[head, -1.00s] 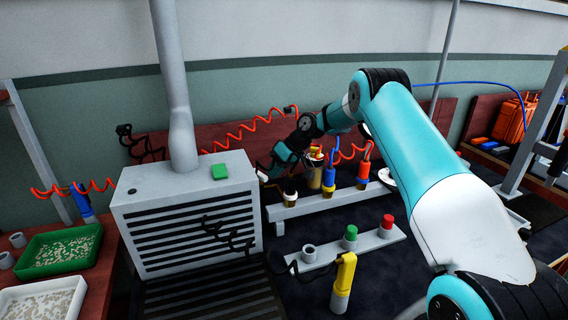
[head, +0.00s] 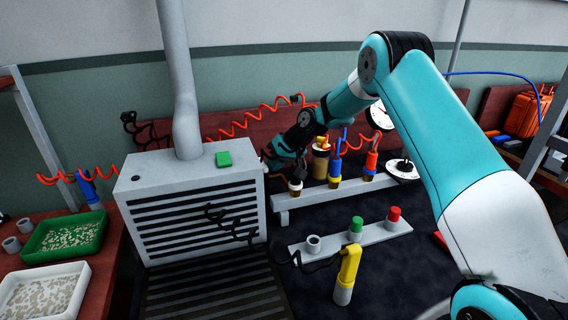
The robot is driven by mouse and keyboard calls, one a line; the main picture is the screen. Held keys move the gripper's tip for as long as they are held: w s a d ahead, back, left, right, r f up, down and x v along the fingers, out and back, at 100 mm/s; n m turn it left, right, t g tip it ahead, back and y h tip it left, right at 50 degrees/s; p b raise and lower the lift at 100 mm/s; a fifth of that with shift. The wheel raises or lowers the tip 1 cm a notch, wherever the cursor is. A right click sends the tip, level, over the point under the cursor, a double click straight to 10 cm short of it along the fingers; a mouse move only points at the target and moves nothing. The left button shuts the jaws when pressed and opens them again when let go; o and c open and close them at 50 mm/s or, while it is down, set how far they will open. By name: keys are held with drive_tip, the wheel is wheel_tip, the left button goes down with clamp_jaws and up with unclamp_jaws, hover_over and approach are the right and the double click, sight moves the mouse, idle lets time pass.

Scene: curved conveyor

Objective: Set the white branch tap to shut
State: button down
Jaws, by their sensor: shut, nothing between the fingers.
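A small fitting with a white collar (head: 296,185) stands at the left end of the grey rail (head: 318,195); it may be the white branch tap, but it is too small to tell its handle setting. My gripper (head: 292,170) is shut and empty, just above and beside this fitting. It partly hides the fitting's top. I cannot tell whether they touch.
A grey slatted cabinet (head: 195,215) with a pipe stands close left of my gripper. Red coiled hoses (head: 262,118) hang behind. A lower grey strip (head: 375,237) holds green and red caps. A yellow tool (head: 348,268) stands in front.

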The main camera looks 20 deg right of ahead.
drive_tip(key=shift+s+a, duration=0.15)
drive_tip(key=s+d+r, duration=0.4)
drive_tip(key=d+r, duration=0.4)
drive_tip(key=shift+s+b, duration=0.3)
drive_tip(key=shift+s, duration=0.1)
drive_tip(key=s+a+r+n+g+p, duration=0.1)
drive_tip(key=s+a+r+n, duration=0.1)
drive_tip(key=s+a+r, duration=0.55)
drive_tip(key=s+a+r+n+g+p, duration=0.15)
drive_tip(key=s+a+r, duration=0.25)
drive_tip(key=s+a, duration=0.6)
drive_tip(key=s+a+r+n+g+h+p, duration=0.1)
drive_tip(key=s+a, duration=0.3)
drive_tip(key=s, duration=1.7)
drive_tip(key=shift+s+r+n+g+p, duration=0.15)
drive_tip(key=shift+r+n+g+p, duration=0.05)
drive_tip(key=shift+n+g+p, duration=0.45)
